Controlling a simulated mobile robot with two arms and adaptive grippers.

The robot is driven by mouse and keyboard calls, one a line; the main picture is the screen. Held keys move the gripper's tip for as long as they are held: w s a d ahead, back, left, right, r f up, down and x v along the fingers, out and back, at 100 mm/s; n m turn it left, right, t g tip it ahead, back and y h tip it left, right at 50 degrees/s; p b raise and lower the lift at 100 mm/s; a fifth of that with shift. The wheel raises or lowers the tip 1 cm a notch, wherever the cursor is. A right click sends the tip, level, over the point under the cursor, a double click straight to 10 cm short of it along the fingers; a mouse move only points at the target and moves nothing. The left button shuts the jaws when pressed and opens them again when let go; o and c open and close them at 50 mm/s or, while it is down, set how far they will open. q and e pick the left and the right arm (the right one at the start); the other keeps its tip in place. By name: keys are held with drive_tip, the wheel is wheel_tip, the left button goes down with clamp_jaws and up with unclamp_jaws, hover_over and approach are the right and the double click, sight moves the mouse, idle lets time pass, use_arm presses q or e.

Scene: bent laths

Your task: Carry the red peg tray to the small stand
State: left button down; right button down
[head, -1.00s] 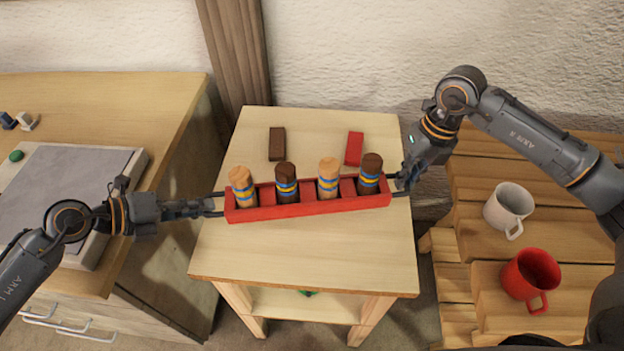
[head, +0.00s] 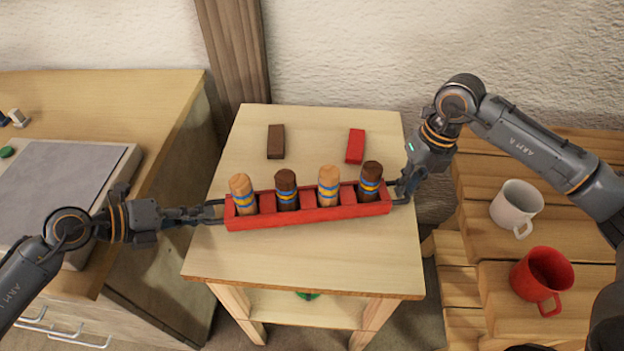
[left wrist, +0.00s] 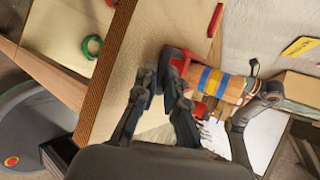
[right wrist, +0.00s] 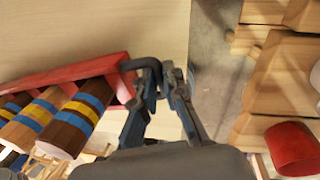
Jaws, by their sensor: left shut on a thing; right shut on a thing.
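The red peg tray (head: 310,217) is long and narrow and looks about level. Several thick pegs, light and dark brown with blue and yellow bands, stand upright in it. My left gripper (head: 213,211) is shut on its left end, and my right gripper (head: 402,193) is shut on its right end. In the right wrist view the jaws (right wrist: 152,72) close on a dark loop handle (right wrist: 141,63). The tray appears over the top of the small light-wood stand (head: 300,262); I cannot tell whether it touches. The left wrist view shows the tray's end (left wrist: 178,60) at the jaws.
A dark brown block (head: 276,141) and a red block (head: 355,146) lie on the stand behind the tray. A cabinet (head: 150,110) with a grey board is left. A slatted bench (head: 480,190) with a white mug (head: 516,207) and red mug (head: 541,277) is right. The stand's front is clear.

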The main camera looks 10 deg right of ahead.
use_arm(q)
drive_tip(key=shift+f+b, duration=0.45)
drive_tip(key=shift+f, duration=0.15)
use_arm(e)
drive_tip(key=shift+d+f, duration=0.1)
drive_tip(key=shift+f, duration=0.5)
use_arm(q)
drive_tip(key=c, duration=1.4)
unclamp_jaws()
use_arm(e)
drive_tip(key=c, duration=1.4)
unclamp_jaws()
drive_tip(key=shift+r, duration=0.1)
use_arm(q)
drive_tip(key=shift+a+r, duration=0.1)
drive_tip(key=shift+a, duration=0.05)
drive_tip(key=v, duration=0.8)
use_arm(e)
drive_tip(key=r, duration=0.4)
drive_tip(key=d+r, duration=0.1)
drive_tip(key=r, duration=0.7)
drive_tip(key=shift+d, duration=0.4)
